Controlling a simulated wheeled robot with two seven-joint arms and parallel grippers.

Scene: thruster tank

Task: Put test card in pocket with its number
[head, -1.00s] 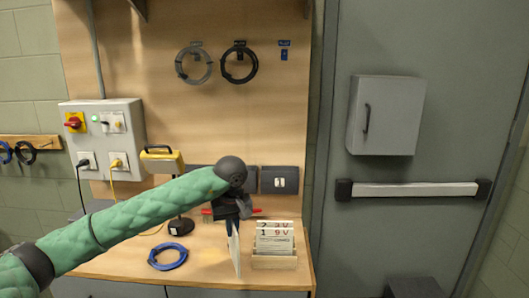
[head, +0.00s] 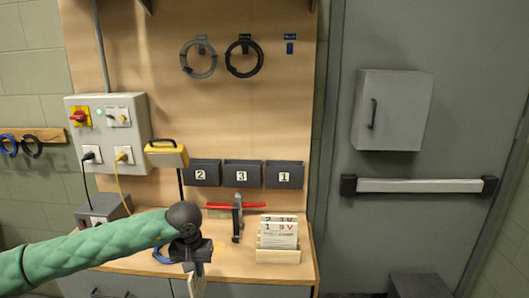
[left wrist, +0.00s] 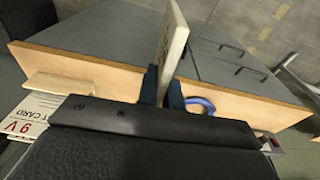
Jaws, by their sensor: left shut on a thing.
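My left gripper (head: 193,258) is shut on a white test card (head: 199,284), low at the bench's front edge, left of the card holder. In the left wrist view the card (left wrist: 173,45) stands edge-on between the fingers (left wrist: 163,88); its number cannot be read. Three dark pockets hang in a row on the wooden panel: number 2 (head: 203,173) at left, number 3 (head: 242,174) in the middle, number 1 (head: 284,175) at right. The wooden holder (head: 277,257) keeps other cards (head: 279,232), the front one reading 1 and 9 V. My right gripper is not in view.
A blue cable coil (left wrist: 201,104) lies on the bench, partly behind my arm in the head view. A grey control box (head: 107,130) is on the left.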

